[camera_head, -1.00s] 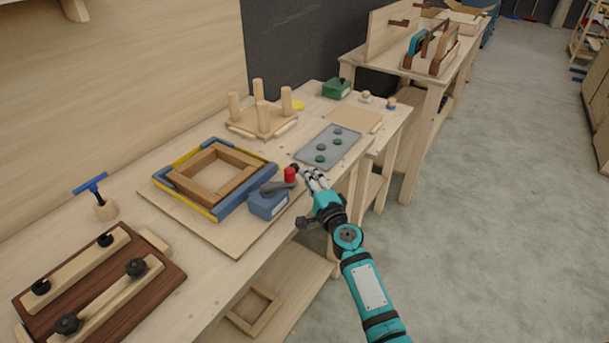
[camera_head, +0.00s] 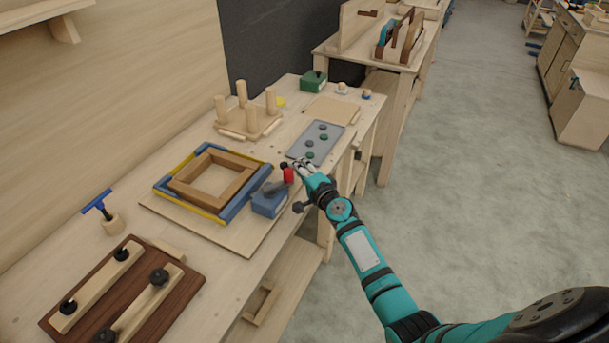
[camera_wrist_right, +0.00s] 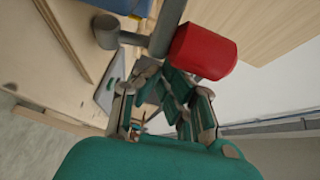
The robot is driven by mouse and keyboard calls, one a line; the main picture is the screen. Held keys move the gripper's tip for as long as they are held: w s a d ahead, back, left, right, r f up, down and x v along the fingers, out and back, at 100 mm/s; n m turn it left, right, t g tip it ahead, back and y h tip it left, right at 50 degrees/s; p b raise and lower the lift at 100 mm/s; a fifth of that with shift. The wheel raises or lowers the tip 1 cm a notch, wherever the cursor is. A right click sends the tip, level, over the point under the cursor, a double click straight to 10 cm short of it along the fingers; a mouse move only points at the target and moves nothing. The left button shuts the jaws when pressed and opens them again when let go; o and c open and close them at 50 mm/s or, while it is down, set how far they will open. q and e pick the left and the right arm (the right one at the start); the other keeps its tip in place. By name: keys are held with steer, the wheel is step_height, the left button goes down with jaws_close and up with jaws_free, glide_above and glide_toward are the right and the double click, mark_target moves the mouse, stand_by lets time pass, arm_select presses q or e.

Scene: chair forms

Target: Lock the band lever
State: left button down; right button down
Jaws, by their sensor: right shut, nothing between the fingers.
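The band lever (camera_head: 274,187) is a grey bar with a red knob (camera_head: 288,175), mounted on a blue block (camera_head: 268,204) at the near right corner of the band frame (camera_head: 232,205). The blue and yellow band frame surrounds a brown wooden frame (camera_head: 190,191). My right gripper (camera_head: 299,166) is shut and empty, with its fingertips close beside the red knob. In the right wrist view, the red knob (camera_wrist_right: 206,50) and grey lever (camera_wrist_right: 166,28) lie just beyond the fingers (camera_wrist_right: 165,95). I cannot tell whether they touch. My left gripper is not in view.
A grey tray (camera_head: 330,134) with several round pieces lies behind the gripper. A pegged wooden form (camera_head: 262,122) stands farther back on the bench. A dark board with clamped bars (camera_head: 185,290) is at the near left. Open floor (camera_head: 480,150) lies to the right.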

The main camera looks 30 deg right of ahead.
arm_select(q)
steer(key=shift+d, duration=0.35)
arm_select(e)
steer(key=shift+w+a+r, duration=0.15)
steer(key=shift+w+a, duration=0.05)
steer(key=shift+w, duration=0.1)
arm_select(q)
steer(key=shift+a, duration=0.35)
arm_select(e)
steer(key=shift+w+a, duration=0.1)
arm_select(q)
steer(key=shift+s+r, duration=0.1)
arm_select(e)
steer(key=shift+r, duration=0.15)
